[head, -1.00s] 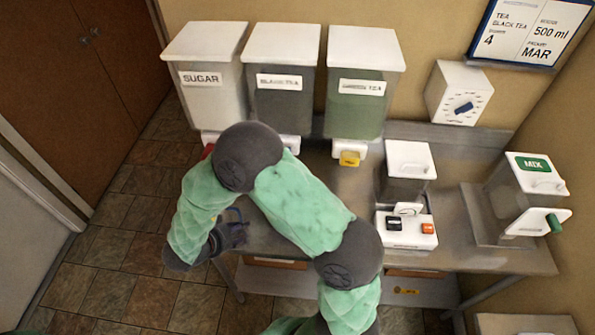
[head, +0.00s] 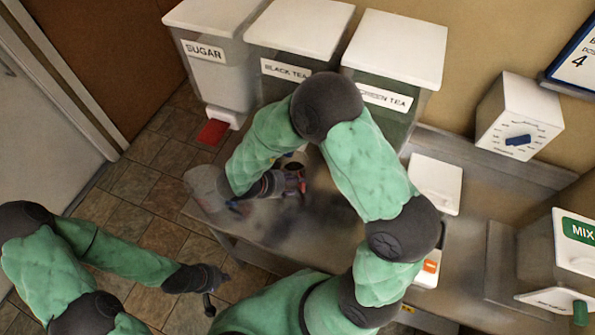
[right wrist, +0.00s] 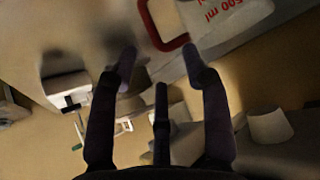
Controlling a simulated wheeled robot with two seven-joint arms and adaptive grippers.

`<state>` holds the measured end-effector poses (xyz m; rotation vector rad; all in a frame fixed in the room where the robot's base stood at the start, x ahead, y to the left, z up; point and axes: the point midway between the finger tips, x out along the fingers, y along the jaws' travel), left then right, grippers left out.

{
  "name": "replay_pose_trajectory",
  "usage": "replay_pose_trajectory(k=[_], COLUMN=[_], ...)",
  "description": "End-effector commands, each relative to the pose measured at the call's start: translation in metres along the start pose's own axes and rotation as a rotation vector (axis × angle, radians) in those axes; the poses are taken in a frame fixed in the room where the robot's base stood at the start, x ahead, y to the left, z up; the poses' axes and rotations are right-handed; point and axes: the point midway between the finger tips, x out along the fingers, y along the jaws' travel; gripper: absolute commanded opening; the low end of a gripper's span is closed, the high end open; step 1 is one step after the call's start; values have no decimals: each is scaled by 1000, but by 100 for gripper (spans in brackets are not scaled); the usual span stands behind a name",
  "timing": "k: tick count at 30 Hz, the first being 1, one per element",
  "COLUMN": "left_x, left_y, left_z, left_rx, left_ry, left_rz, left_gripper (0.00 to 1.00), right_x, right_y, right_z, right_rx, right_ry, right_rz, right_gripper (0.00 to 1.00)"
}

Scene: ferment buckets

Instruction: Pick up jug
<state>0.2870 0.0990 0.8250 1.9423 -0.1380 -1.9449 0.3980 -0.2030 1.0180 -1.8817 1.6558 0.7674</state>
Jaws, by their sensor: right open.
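The jug (right wrist: 225,15) shows at the top of the right wrist view as a pale body with red "500 ml" print and a red handle (right wrist: 165,30). In the head view, a clear jug body (head: 205,186) appears at the left end of the metal table, partly covered by my right wrist. My right gripper (head: 288,185) is open over the table. In the right wrist view its fingers (right wrist: 160,64) are apart, with the handle just beyond and between them; I see no grip. My left gripper (head: 216,291) is empty, low over the floor, its fingers apart.
The sugar (head: 215,75), black tea (head: 275,85) and green tea (head: 385,105) buckets stand along the back. A white lidded unit (head: 436,180), a dial box (head: 518,115) and the MIX dispenser (head: 560,255) are to the right. My right arm hides much of the table.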

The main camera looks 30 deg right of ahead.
Motion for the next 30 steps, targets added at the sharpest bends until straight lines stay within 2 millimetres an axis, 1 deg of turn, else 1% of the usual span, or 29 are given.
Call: replay_pose_trajectory(k=[1,8,13,18,21,27,29,30], left_x=[2,6,14,18,18,18,18,18], left_y=[-1,-2,-5,-6,-6,-6,-6,-6], left_z=[0,0,0,-1,-1,-1,-1,-1], left_rx=[1,1,1,1,1,1,1,1], left_ry=[0,0,0,0,0,0,0,0], left_rz=[0,0,0,0,0,0,0,0], left_gripper=[0,0,0,0,0,0,0,0], right_x=[7,20,44,62,65,64,64,64], right_y=[1,2,7,7,7,6,6,6], right_z=[1,3,12,11,10,10,10,10], right_rx=[1,0,-1,2,2,1,1,1], right_ry=[0,0,-1,0,-1,-1,-1,-1], right_rz=[2,1,3,1,0,-1,-1,-1], right_gripper=[48,48,48,48,48,48,31,20])
